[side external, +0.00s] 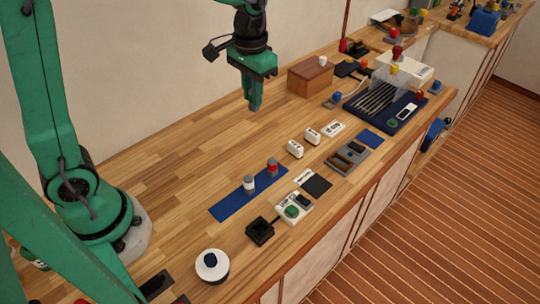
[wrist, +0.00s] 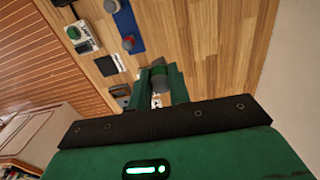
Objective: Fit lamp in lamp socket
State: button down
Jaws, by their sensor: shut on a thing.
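My gripper (side external: 255,104) hangs above the back part of the wooden bench, fingers pointing down. In the wrist view my gripper (wrist: 160,76) is shut on a small lamp (wrist: 158,84) with a grey body and a green part. In the side view the held lamp is hard to make out between the fingers. Two similar small cylinders, one white and grey (side external: 249,184) and one red and grey (side external: 272,167), stand upright on a blue mat (side external: 226,208). I cannot tell for sure which part is the lamp socket; a black square block (side external: 260,231) sits near the front edge.
A white box with a green top piece (side external: 293,210) is beside the black block. Small white blocks (side external: 295,149), a grey tray (side external: 347,158) and a dark blue tool tray (side external: 391,126) lie to the right. A wooden box (side external: 310,79) stands behind. The bench's left middle is clear.

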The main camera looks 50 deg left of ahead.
jog(key=s+d+f+m, duration=0.1)
jog(key=s+d+f, duration=0.2)
jog(key=s+d, duration=0.4)
jog(key=s+d+f+m, duration=0.1)
jog(key=s+d+f, duration=0.2)
jog(key=s+d, duration=0.5)
jog(key=d, duration=0.2)
jog(key=shift+d+m, duration=0.3)
jog(key=shift+f, duration=0.3)
jog(key=shift+f, duration=2.7)
jog(key=shift+f, duration=1.5)
jog(key=c, duration=1.2)
grip_release()
jog(key=shift+c, duration=0.2)
jog(key=shift+r, duration=0.2)
